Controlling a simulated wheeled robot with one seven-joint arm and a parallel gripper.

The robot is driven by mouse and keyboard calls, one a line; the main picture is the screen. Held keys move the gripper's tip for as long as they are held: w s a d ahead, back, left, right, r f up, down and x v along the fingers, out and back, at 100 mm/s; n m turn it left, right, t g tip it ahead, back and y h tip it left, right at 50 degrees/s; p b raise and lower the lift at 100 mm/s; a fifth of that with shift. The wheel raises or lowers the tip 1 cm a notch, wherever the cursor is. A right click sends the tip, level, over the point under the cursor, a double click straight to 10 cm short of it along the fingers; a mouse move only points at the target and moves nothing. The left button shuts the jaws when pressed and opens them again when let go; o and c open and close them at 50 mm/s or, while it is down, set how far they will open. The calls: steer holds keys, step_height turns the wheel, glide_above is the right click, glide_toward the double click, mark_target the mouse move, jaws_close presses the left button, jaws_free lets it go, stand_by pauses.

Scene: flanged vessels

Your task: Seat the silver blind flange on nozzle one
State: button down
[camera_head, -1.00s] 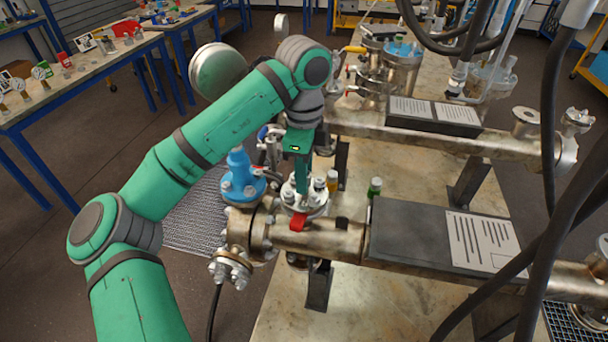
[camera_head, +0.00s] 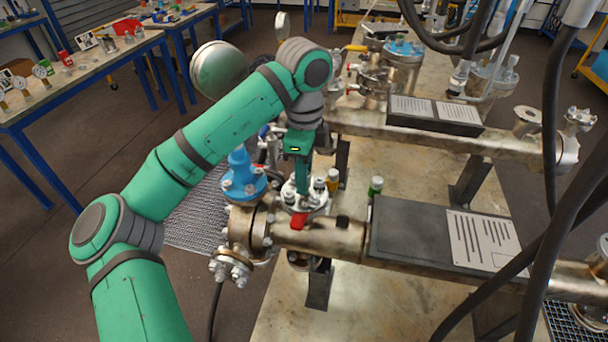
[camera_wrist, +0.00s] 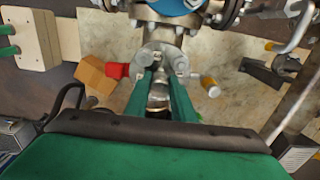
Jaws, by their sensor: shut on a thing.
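The silver blind flange (camera_head: 317,201) is at the top of the short nozzle on the near pipe (camera_head: 325,240), with bolts or studs around it. My gripper (camera_head: 302,202) points straight down over it, fingers shut on the flange's middle. In the wrist view the fingers (camera_wrist: 160,80) close on the silver flange (camera_wrist: 157,55), with round bolt heads beside them. A red tag (camera_head: 298,221) hangs at the nozzle's front. Whether the flange lies flat on the nozzle face or a small gap is left cannot be told; the fingers hide part of it.
A blue flanged fitting (camera_head: 241,178) stands close left of the nozzle. Small bottles with yellow (camera_head: 333,180) and green (camera_head: 375,187) parts stand behind right. A dark plate with a label (camera_head: 420,235) lies over the pipe at right. Black hoses (camera_head: 560,220) hang at far right.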

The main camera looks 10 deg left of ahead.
steer(key=c, duration=0.9)
jaws_free()
steer(key=shift+c, duration=0.2)
steer(key=shift+r, duration=3.5)
